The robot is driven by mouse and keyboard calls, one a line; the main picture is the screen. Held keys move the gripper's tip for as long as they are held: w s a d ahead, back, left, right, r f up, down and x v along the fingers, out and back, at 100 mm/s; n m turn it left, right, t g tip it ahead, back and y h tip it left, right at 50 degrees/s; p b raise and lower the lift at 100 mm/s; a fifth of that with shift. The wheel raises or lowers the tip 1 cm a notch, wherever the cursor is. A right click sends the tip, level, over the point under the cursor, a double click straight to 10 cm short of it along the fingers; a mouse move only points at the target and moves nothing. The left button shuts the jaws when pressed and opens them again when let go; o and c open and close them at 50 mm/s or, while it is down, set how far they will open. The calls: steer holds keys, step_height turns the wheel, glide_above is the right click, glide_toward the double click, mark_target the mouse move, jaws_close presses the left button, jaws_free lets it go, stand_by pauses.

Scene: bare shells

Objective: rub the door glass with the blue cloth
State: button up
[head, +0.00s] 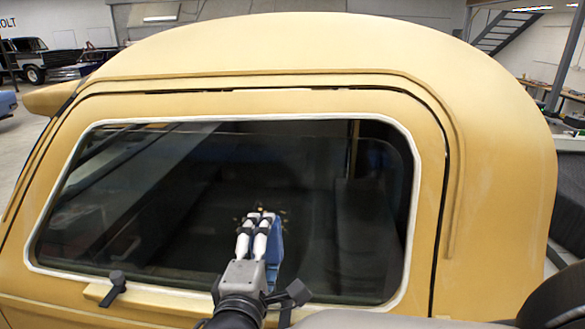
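The door glass (200,180) is a large dark, reflective pane with a white border in a tan vehicle body, and it fills the middle of the head view. My gripper (260,217) is in front of the lower middle of the pane, its two pale fingers close together and pointing toward the glass. The blue cloth (277,243) shows behind and to the right of the fingers, and the gripper appears shut on it. The fingers and wrist hide part of the cloth. I cannot tell whether the cloth touches the glass.
The tan frame (440,230) surrounds the pane, with a raised trim line outside it. A dark latch handle (117,284) sticks out at the lower left. Another dark knob (298,292) shows right of my wrist. A dark vehicle (32,60) stands far off at the left.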

mark_target(288, 223)
steer(key=shift+s+d+b, duration=0.15)
steer(key=shift+d+b, duration=1.1)
steer(key=shift+d, duration=0.85)
steer(key=shift+r+p, duration=0.3)
steer(key=shift+r, duration=0.5)
steer(key=shift+w+a+f+b, duration=0.1)
steer(key=shift+w+a+b, duration=0.1)
steer(key=shift+a+b, duration=0.75)
steer(key=shift+w+a+b, duration=0.15)
steer(key=shift+a+b, duration=0.4)
steer(key=shift+a, duration=1.55)
steer(key=shift+w+a+b, duration=0.1)
steer(key=shift+a+b, duration=0.4)
steer(key=shift+a, duration=1.65)
steer(key=shift+w+r, duration=0.15)
steer(key=shift+r, duration=0.65)
steer(key=shift+s+d+b, duration=0.2)
steer(key=shift+d+b, duration=1.35)
steer(key=shift+d, duration=1.1)
steer(key=shift+s+d+b, duration=0.2)
steer(key=shift+d+b, duration=1.3)
steer(key=shift+d, duration=1.1)
steer(key=shift+s, duration=0.1)
